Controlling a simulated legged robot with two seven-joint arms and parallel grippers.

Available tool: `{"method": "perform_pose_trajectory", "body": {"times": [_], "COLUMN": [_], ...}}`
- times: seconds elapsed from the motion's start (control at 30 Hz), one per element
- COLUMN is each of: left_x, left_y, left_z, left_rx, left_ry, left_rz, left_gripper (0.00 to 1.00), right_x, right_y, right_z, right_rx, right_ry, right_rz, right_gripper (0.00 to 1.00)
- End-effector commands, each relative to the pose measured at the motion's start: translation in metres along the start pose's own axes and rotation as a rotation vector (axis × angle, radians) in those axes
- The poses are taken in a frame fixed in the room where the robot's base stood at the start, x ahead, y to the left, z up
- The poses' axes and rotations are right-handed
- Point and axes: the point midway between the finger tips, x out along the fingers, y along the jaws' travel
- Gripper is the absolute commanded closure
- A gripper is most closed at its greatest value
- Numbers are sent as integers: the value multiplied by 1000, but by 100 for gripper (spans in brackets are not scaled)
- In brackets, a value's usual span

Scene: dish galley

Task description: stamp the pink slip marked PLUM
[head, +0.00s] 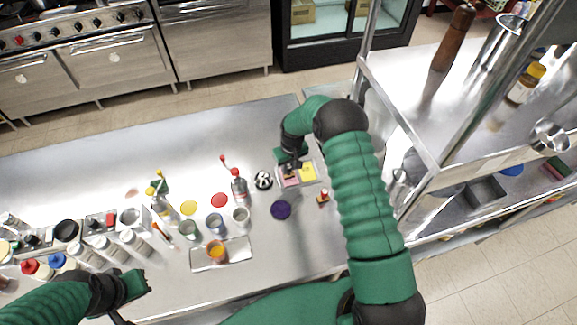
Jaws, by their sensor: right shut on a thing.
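A pink slip (291,183) lies on a light tray (316,183) at the right of the steel counter, beside a yellow slip (308,172). Any writing on the slips is too small to read. My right gripper (290,165) is over the pink slip, shut on a small brownish thing that looks like a stamp. The gripper hides most of it, and I cannot tell whether it touches the slip. My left gripper (136,284) is at the lower left, away from the slips; its jaw opening is unclear.
A purple disc (281,210), a black-and-white round object (263,180) and a small red-and-brown item (323,198) lie near the tray. Bottles, cups and shakers (135,241) crowd the left. A steel shelf (420,80) stands at right. The counter's back left is clear.

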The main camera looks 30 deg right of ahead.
Motion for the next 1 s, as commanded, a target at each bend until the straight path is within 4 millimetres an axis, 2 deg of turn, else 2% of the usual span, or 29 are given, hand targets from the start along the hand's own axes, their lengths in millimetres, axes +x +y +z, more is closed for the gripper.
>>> {"method": "perform_pose_trajectory", "body": {"times": [0.2, 0.63, 1.0], "left_x": [-16, -40, -40], "left_y": [0, 0, 0], "left_z": [-4, -9, -9], "left_rx": [0, 0, 0], "left_ry": [0, 0, 0], "left_rz": [0, 0, 0], "left_gripper": [100, 100, 100], "right_x": [-25, -66, -68], "right_y": [0, 0, 0], "right_z": [-3, -9, -9], "right_rx": [0, 0, 0], "right_ry": [3, 4, 4], "right_rz": [1, 1, 1], "right_gripper": [100, 100, 100]}}
